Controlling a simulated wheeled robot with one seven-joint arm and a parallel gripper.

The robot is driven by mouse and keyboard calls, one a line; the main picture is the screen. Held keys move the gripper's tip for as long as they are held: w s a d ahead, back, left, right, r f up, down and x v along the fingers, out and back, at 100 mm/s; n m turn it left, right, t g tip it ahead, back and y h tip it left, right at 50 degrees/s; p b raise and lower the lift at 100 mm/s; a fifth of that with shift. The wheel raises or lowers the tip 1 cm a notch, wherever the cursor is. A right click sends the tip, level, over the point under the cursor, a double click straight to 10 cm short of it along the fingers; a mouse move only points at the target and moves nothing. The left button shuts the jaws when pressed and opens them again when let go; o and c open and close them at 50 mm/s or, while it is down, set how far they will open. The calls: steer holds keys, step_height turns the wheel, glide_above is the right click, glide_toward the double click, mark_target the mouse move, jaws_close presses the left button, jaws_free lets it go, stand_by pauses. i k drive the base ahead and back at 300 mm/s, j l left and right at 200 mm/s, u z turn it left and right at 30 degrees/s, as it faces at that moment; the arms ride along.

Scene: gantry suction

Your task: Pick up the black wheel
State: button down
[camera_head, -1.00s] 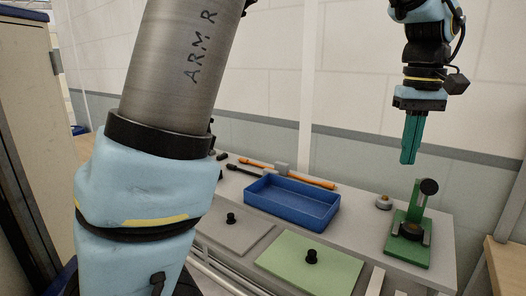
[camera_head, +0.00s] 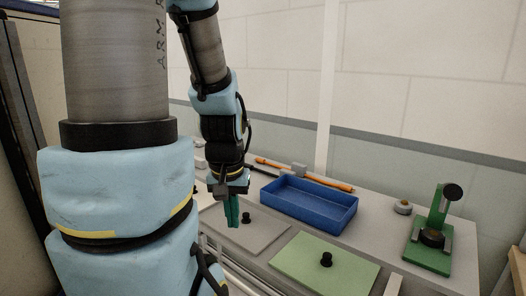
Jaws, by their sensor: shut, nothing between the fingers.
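My gripper (camera_head: 233,222) has green fingers pointing down, shut and empty. It hangs over the left part of the grey plate, just left of a small black knob-like piece (camera_head: 246,218) there; they look apart, but the gap in depth is hard to judge. A similar black piece (camera_head: 326,260) stands on the light green plate (camera_head: 345,275). A round black disc (camera_head: 452,192), wheel-like, sits at the top of a green stand (camera_head: 428,256) at the right. I cannot tell for sure which of these is the black wheel.
A blue open tray (camera_head: 345,212) stands behind the plates, empty. An orange rod (camera_head: 330,182) lies along the back edge. A small round metal piece (camera_head: 403,207) stands left of the green stand. The grey plate (camera_head: 272,233) is otherwise bare.

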mark_target(432, 238)
steer(key=z, duration=1.35)
steer(key=i+j, duration=0.15)
steer(key=j, duration=0.25)
steer(key=i+j+z, duration=0.15)
steer(key=j, duration=0.25)
steer(key=i+j, duration=0.1)
steer(key=j, duration=0.35)
steer(key=z, duration=0.05)
